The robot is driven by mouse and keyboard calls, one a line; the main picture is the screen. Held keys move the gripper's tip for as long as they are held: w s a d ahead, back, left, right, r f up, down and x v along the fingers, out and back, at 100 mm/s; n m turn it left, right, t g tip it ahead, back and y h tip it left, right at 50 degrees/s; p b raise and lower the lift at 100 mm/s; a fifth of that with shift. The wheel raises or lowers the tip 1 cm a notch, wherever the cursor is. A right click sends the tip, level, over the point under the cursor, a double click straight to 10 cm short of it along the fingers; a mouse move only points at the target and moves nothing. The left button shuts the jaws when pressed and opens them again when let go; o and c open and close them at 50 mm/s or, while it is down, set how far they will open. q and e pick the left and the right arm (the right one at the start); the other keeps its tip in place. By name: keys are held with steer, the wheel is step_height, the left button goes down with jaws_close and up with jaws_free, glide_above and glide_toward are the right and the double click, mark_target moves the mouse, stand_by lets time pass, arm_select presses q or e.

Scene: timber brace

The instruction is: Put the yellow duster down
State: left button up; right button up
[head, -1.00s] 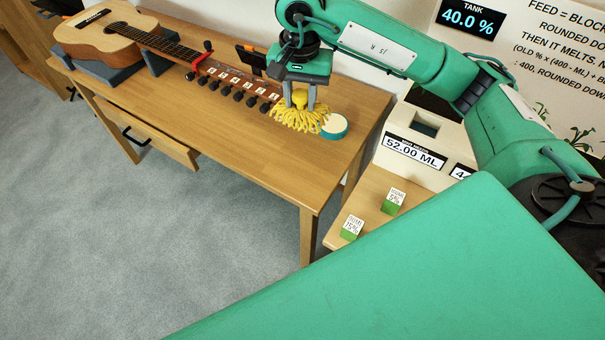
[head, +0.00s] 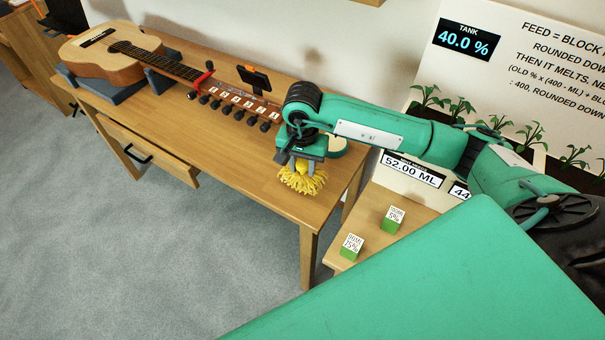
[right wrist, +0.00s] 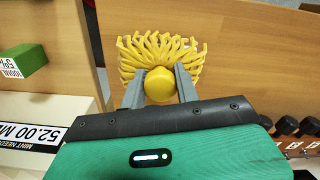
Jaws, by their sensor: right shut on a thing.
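The yellow duster (head: 302,181) has a mop-like head of thick strands. My right gripper (head: 302,162) is shut on it, near the front right end of the wooden table. In the right wrist view the duster (right wrist: 160,52) spreads beyond the gripper's two grey fingers (right wrist: 160,85), which close on its round yellow knob. The strands are over the table top; I cannot tell whether they touch it. My left gripper is not in view.
A guitar (head: 105,52) lies on a grey stand at the table's far left. The table's front middle (head: 215,160) is clear.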

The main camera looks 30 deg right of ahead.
mark_target(303, 174)
step_height(303, 174, down, 4)
steer(key=shift+f, duration=0.1)
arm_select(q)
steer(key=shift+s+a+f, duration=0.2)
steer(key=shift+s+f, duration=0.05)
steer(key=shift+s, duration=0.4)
arm_select(e)
steer(key=shift+f, duration=0.1)
steer(key=o, duration=1.1)
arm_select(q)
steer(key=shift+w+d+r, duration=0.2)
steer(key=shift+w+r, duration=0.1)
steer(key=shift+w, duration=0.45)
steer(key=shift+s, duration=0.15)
